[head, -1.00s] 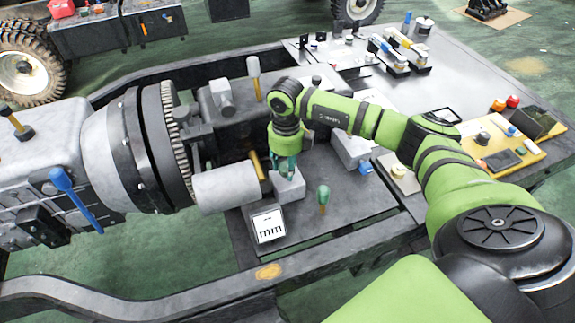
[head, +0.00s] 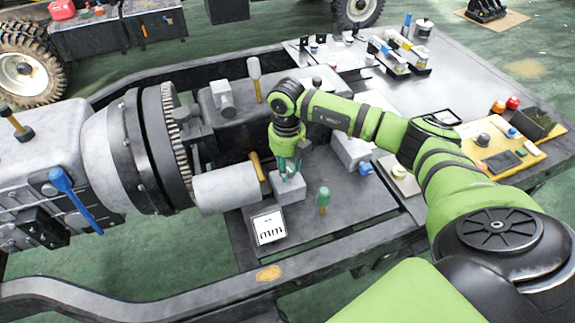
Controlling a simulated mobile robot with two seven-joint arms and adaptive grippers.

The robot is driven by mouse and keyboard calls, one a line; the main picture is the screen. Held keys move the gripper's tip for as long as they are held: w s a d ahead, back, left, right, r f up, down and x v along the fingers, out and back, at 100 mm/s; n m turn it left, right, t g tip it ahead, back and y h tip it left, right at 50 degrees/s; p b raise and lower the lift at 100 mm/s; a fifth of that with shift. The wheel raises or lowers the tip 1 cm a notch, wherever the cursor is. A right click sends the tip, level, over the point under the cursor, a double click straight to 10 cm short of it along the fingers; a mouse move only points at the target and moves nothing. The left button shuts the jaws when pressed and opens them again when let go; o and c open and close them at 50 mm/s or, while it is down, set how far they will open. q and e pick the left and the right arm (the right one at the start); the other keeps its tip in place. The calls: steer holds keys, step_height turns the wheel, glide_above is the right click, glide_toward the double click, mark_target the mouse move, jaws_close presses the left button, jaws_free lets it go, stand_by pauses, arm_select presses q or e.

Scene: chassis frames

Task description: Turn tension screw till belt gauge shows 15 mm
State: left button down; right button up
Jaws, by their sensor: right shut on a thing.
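My right gripper (head: 289,168) points straight down over a small grey block (head: 288,190) on the chassis plate. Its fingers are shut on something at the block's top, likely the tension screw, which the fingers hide. The belt gauge (head: 269,228) is a small white display with a dark frame just in front of the block. It shows "mm" with a small mark above it; I cannot read a number. My left gripper is not in view.
A green-handled tool (head: 323,198) stands upright to the right. A steel table (head: 440,95) with parts lies behind my right arm.

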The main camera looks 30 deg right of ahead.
steer(key=shift+w+d+r, duration=0.1)
steer(key=shift+w+r, duration=0.25)
steer(key=o, duration=1.1)
steer(key=shift+c, duration=0.2)
steer(key=shift+o, duration=0.4)
steer(key=shift+f, duration=0.2)
steer(key=shift+r, duration=0.2)
step_height(320, 180, up, 12)
steer(key=shift+f, duration=0.2)
